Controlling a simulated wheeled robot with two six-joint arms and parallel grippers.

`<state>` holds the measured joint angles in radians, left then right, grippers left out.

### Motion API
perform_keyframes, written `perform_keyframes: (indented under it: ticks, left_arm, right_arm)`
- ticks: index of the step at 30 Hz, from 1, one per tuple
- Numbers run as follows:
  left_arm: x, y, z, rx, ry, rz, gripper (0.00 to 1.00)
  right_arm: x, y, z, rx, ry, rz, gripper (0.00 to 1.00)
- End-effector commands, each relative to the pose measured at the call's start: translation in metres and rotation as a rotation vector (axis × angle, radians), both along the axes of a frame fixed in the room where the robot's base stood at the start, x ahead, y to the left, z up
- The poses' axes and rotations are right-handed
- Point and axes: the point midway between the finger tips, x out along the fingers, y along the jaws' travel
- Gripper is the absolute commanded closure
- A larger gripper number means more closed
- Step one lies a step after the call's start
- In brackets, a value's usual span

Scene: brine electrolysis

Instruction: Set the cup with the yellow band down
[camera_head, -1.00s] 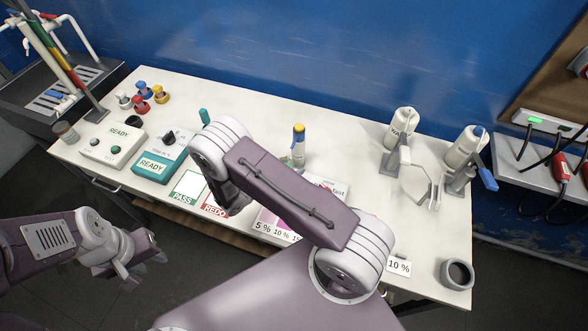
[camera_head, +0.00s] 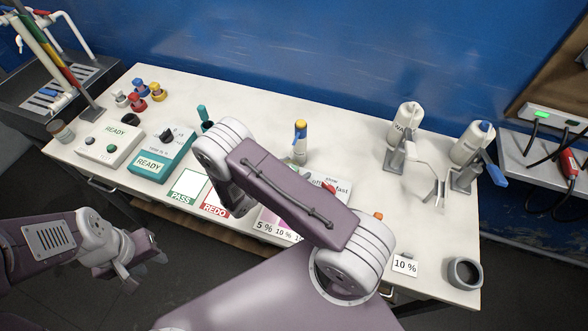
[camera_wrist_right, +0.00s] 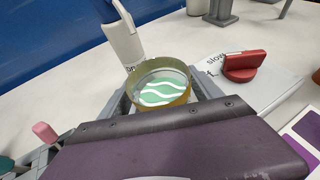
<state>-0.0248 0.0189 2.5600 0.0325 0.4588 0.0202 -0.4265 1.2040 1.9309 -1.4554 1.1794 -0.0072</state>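The cup with the yellow band (camera_wrist_right: 163,86) shows in the right wrist view, with a pale green inside crossed by white wavy lines. The grey fingers of my right gripper (camera_wrist_right: 162,96) stand on both sides of it and appear shut on it. Whether its base touches the bench is hidden. In the head view my right arm hides the cup and the gripper tips. My left gripper (camera_head: 138,262) looks open and empty, low at the left, off the bench's front edge.
A white bottle (camera_wrist_right: 124,42) stands just behind the cup; a red knob (camera_wrist_right: 243,66) is to its right. The bench (camera_head: 255,100) also holds PASS (camera_head: 187,186) and REDO (camera_head: 214,206) cards, a teal READY device (camera_head: 160,158), two clamped bottles and a grey cup (camera_head: 464,273).

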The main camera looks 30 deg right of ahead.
Motion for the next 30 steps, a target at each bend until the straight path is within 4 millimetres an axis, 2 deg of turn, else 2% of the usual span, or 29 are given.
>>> perform_keyframes:
  ticks: [5,8,15,19,24,30]
  left_arm:
    - [0.0,0.0,0.004,0.0,0.0,0.0,0.64]
    - [0.0,0.0,-0.004,0.0,0.0,0.0,0.64]
    - [0.0,0.0,-0.018,0.0,0.0,0.0,0.64]
    - [0.0,0.0,-0.022,0.0,0.0,0.0,0.64]
    - [0.0,0.0,-0.023,0.0,0.0,0.0,0.64]
    - [0.0,0.0,-0.022,0.0,0.0,0.0,0.64]
  right_arm:
    - [0.0,0.002,0.006,0.0,0.0,0.001,0.26]
    - [-0.004,0.019,0.009,0.001,-0.004,0.005,0.26]
    - [-0.022,0.075,0.032,0.004,-0.005,0.006,0.26]
    - [-0.03,0.095,0.042,0.002,-0.003,0.003,0.26]
    - [-0.034,0.106,0.048,0.001,0.0,0.001,0.26]
    - [-0.034,0.106,0.049,0.0,0.0,-0.001,0.26]
